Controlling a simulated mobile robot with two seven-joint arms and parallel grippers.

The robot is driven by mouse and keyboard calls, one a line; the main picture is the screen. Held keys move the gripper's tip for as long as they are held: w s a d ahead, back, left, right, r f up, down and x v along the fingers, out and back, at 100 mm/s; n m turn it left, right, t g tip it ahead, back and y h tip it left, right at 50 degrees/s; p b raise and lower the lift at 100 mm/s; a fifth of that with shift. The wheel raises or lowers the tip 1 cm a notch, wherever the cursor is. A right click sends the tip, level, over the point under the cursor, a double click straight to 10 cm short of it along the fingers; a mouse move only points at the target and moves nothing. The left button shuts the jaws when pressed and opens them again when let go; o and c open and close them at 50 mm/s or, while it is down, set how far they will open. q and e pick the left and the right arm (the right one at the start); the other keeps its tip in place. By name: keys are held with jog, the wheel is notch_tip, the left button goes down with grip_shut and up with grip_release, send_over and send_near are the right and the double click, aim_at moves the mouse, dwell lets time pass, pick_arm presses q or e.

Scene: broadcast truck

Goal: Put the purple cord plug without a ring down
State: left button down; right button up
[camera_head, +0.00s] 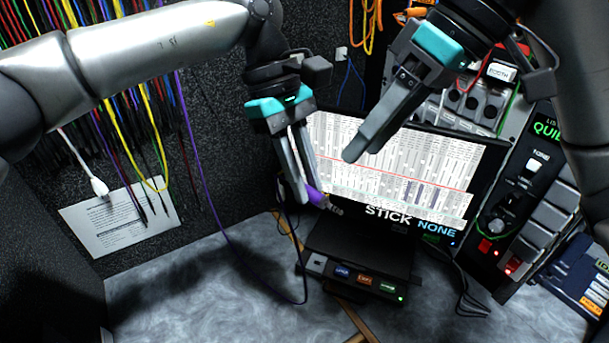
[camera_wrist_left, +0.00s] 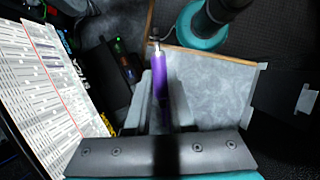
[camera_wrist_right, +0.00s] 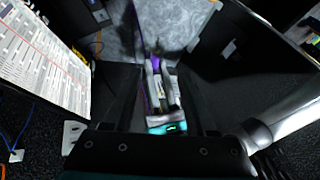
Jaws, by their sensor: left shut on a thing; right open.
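The purple cord plug (camera_head: 315,196) is held between the fingers of my left gripper (camera_head: 304,188), which is shut on it in front of the monitor's lower left corner. In the left wrist view the purple plug (camera_wrist_left: 160,78) points away from the fingers with a metal tip, and I see no ring on it there. Its purple cord (camera_head: 215,215) hangs in a loop from the wall to the desk. My right gripper (camera_head: 368,150) is open and empty in front of the monitor. The right wrist view shows my left gripper (camera_wrist_right: 160,85) with a bit of purple beyond it.
A monitor (camera_head: 400,175) with a spreadsheet stands at the back. Below it is a black button box (camera_head: 355,262). A switch panel (camera_head: 520,200) stands at the right. Many coloured cords and a paper sheet (camera_head: 120,220) hang on the left wall. The grey desk (camera_head: 200,295) is clear at front left.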

jog(key=w+d+f+m+g, duration=0.1)
jog(key=w+f+m+g, duration=0.1)
jog(key=w+f+m, duration=0.6)
jog(key=s+a+f+n+g+y, duration=0.1)
jog(key=s+a+f+g+y, duration=0.15)
jog(key=f, duration=1.25)
jog(key=s+a+f+m+g+y, duration=0.15)
jog(key=s+f, duration=0.25)
jog(key=f, duration=0.4)
jog(key=s+a+f+m, duration=0.1)
jog(key=s+a+f, duration=0.25)
jog(key=f, duration=0.45)
jog(key=s+a+f+m+g+y, duration=0.1)
jog(key=s+a+f+m, duration=0.15)
jog(key=s+f, duration=1)
jog(key=s+d+f+t+h, duration=0.2)
jog(key=s+d+f+h, duration=0.45)
jog(key=f, duration=0.65)
jog(key=s+d+f+n+t+h, duration=0.4)
jog(key=s+d+f+n+t, duration=0.1)
jog(key=s+d, duration=0.7)
jog(key=shift+d+f+n, duration=0.15)
jog(key=shift+f+n, duration=0.25)
jog(key=shift+f, duration=0.45)
